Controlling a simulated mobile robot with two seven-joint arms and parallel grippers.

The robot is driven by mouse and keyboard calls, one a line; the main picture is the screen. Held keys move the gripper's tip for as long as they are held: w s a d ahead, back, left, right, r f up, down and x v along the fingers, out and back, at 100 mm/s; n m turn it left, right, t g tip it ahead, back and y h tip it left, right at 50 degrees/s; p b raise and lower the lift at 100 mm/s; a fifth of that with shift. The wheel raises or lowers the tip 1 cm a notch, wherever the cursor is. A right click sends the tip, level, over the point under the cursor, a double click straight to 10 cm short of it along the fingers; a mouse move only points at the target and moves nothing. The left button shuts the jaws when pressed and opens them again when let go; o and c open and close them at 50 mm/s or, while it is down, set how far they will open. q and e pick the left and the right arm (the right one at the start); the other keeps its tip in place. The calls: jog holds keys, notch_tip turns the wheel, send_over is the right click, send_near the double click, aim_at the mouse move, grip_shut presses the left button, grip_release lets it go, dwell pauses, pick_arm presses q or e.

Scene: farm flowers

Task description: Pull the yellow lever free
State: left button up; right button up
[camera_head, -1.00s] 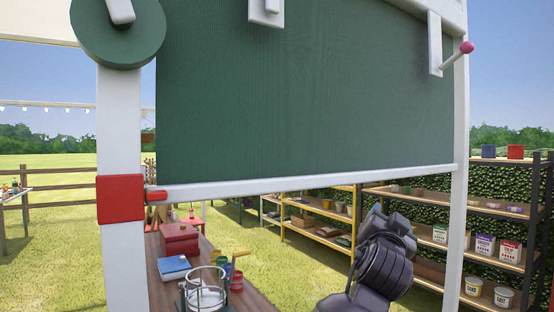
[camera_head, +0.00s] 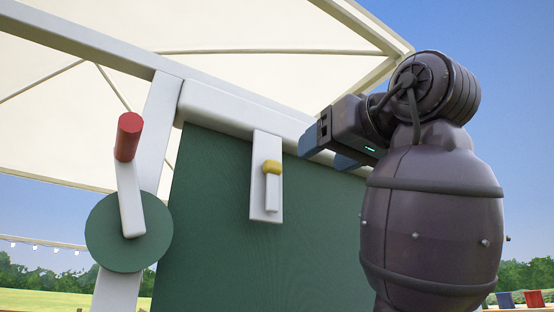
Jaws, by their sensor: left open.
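The yellow lever (camera_head: 271,167) is a small yellow knob on a short white stem. It sits on a white upright plate (camera_head: 259,205) fixed to the top of the green panel. My left gripper (camera_head: 326,153) is to the right of the lever, with a visible gap between them. Its two blue-grey fingers are apart, with nothing seen between them. The far parts of the fingers are partly hidden by the gripper body. My right gripper is not in view.
A green disc (camera_head: 112,245) with a white crank and red handle (camera_head: 129,136) is at the left post. The green panel (camera_head: 215,235) hangs below a white top rail (camera_head: 235,108). A cream canopy (camera_head: 225,75) spans above. Open sky lies behind my arm.

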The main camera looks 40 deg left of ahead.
aim_at(276, 164)
pick_arm(q)
jog(key=shift+n+g+h, duration=0.3)
jog(key=shift+n+g, duration=0.1)
jog(key=shift+n, duration=0.2)
jog(key=a, duration=0.3)
jog(key=a+r+p, duration=0.1)
jog(key=a, duration=0.4)
jog(key=shift+w+a+r+p, duration=0.15)
jog(key=shift+w+a+p, duration=0.15)
jog(key=shift+p, duration=0.1)
jog(key=shift+w+a, duration=0.2)
jog(key=shift+a, duration=0.35)
jog(key=shift+c, duration=0.2)
